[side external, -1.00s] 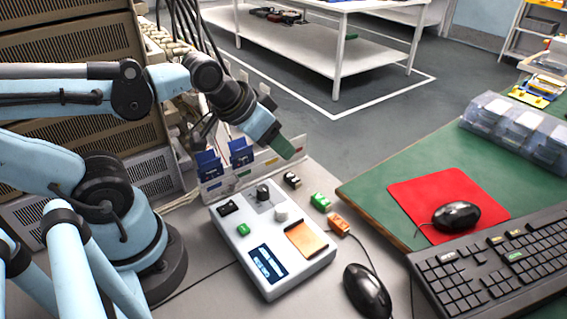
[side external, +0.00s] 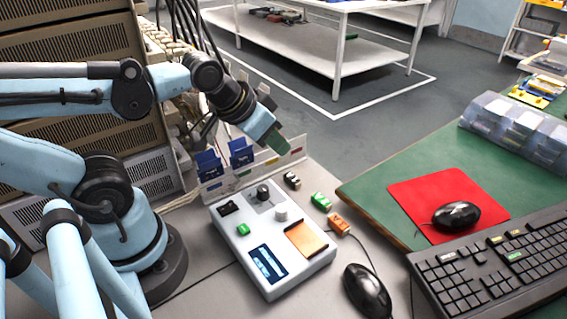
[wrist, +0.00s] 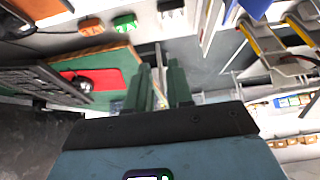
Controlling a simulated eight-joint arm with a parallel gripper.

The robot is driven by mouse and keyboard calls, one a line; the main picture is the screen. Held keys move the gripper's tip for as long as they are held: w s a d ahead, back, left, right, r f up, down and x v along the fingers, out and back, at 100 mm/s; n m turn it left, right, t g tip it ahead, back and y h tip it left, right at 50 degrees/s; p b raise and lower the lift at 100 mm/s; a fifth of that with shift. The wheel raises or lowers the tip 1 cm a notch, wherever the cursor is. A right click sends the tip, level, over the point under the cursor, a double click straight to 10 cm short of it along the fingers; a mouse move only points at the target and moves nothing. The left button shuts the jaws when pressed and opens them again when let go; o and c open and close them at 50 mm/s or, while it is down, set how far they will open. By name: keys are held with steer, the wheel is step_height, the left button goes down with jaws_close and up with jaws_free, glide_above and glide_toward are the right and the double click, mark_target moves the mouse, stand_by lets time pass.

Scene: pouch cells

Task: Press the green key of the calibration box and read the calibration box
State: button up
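The calibration box (side external: 312,262) is a white box lying on the grey bench in the side view. Its green key (side external: 243,229) is on the left of its top face. A dark display (side external: 267,265) with pale lit marks is at the front; they are too small to read. A black knob, a round white knob and an orange plate (side external: 306,239) are also on top. My gripper (side external: 278,144) has green fingers and hangs above and behind the box, clear of the key. In the wrist view my gripper (wrist: 160,85) shows a gap between its fingers, with nothing held.
Small green (side external: 321,202) and orange (side external: 339,224) blocks and a black mouse (side external: 367,291) lie right of the box. Blue cards (side external: 241,152) stand in a rack behind it. A keyboard (side external: 490,262) and a red mat (side external: 425,190) lie farther right.

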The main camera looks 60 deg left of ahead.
jaws_close()
stand_by(1.4)
